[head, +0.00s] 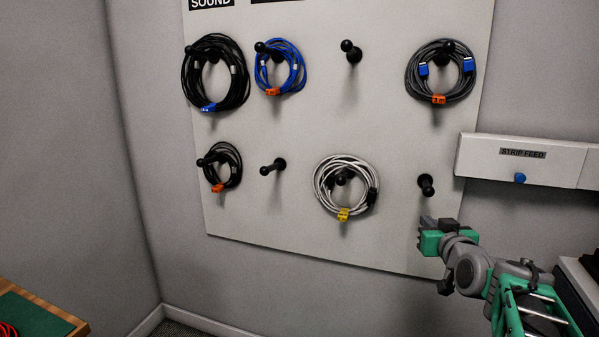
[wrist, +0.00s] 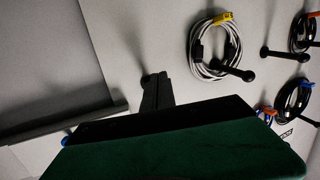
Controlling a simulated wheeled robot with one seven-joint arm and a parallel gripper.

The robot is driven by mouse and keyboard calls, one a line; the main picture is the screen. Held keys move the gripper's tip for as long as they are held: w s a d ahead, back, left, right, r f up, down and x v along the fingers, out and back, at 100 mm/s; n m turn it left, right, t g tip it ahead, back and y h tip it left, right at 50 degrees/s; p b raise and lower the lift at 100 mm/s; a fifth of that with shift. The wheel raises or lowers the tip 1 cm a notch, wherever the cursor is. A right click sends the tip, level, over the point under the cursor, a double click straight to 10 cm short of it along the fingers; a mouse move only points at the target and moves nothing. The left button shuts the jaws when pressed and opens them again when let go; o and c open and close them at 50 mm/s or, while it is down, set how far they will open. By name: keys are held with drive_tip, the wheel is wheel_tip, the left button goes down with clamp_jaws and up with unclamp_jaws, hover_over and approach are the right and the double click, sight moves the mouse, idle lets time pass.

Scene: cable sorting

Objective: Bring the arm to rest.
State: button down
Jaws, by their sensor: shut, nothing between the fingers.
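My gripper (head: 427,222) is at the lower right of the pegboard in the head view, just below an empty black peg (head: 426,186). Its dark fingers (wrist: 157,94) are shut with nothing between them in the wrist view. The tip of a peg (wrist: 147,78) shows right beside the fingers; whether they touch I cannot tell. A white cable coil (head: 322,188) with a yellow tag hangs on the peg to the left. This coil also shows in the wrist view (wrist: 194,52).
The pegboard (head: 310,120) also holds a large black coil (head: 187,75), a blue coil (head: 300,72), a grey coil (head: 412,75) and a small black coil (head: 238,165). A strip feed box (head: 500,168) juts from the wall at right. A green-topped table (head: 35,315) stands lower left.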

drive_tip(key=s+a+r+n+g+y+p, duration=0.1)
drive_tip(key=s+a+g+p, duration=0.25)
drive_tip(key=a+p, duration=0.35)
drive_tip(key=s+a+r+g+y+p, duration=0.1)
drive_tip(key=s+a+r+g+p, duration=0.15)
drive_tip(key=s+a+p, duration=0.5)
drive_tip(key=s+a+g+p, duration=0.3)
drive_tip(key=s+p, duration=0.1)
drive_tip(key=s, duration=0.3)
drive_tip(key=s+a+g+p, duration=0.3)
drive_tip(key=s+a, duration=0.1)
drive_tip(key=s, duration=0.3)
drive_tip(key=shift+s+a+r+n+g+p, duration=0.25)
drive_tip(key=shift+r+n+g+p, duration=0.05)
drive_tip(key=shift+r+g+p, duration=0.1)
